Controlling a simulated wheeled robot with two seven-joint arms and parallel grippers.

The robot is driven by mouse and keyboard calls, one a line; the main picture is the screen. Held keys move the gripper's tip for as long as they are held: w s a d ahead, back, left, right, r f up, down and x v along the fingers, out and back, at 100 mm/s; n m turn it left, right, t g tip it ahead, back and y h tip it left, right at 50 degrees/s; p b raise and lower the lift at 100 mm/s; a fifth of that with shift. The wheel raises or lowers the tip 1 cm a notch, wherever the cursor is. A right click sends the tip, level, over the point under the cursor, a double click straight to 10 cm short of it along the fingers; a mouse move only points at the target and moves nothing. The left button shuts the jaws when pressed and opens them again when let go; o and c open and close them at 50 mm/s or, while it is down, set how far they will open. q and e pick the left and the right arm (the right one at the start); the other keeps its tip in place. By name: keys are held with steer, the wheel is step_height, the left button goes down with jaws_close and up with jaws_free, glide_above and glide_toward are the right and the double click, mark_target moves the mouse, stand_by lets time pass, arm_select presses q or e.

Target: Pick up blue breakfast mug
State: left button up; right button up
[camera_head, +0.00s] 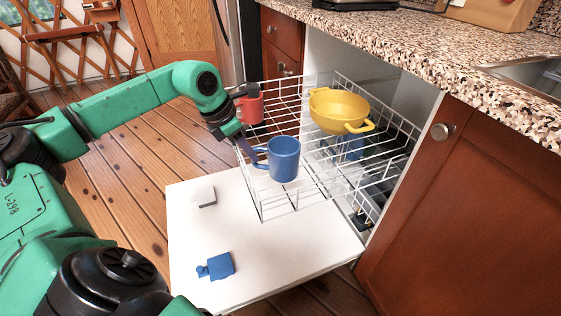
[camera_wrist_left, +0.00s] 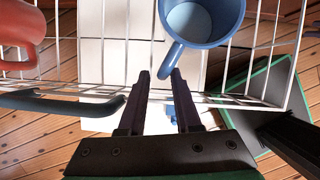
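The blue breakfast mug (camera_head: 284,160) is upright at the front of the pulled-out dishwasher rack (camera_head: 262,204), its handle toward the left. In the left wrist view the mug (camera_wrist_left: 203,22) is at the top, with its handle pointing down toward my fingers. My left gripper (camera_head: 256,160) is beside the mug at its handle side. In the left wrist view its two fingers (camera_wrist_left: 161,73) stand apart, with the handle's end between the tips, nearer the right finger. I see no clear grip on it. My right gripper is not in view.
A red mug (camera_head: 249,104) hangs near the rack's left side, close to my left wrist. A yellow pot (camera_head: 338,110) sits in the rack behind the blue mug. The white open door (camera_head: 290,250) lies below. A speckled counter (camera_head: 440,50) overhangs the right side.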

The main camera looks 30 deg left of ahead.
mark_target(259, 170)
arm_select(q)
steer(key=x, duration=0.5)
steer(key=shift+w+d+r, duration=0.1)
steer(key=shift+d, duration=0.05)
jaws_close()
steer(key=shift+r, duration=0.15)
stand_by(0.9)
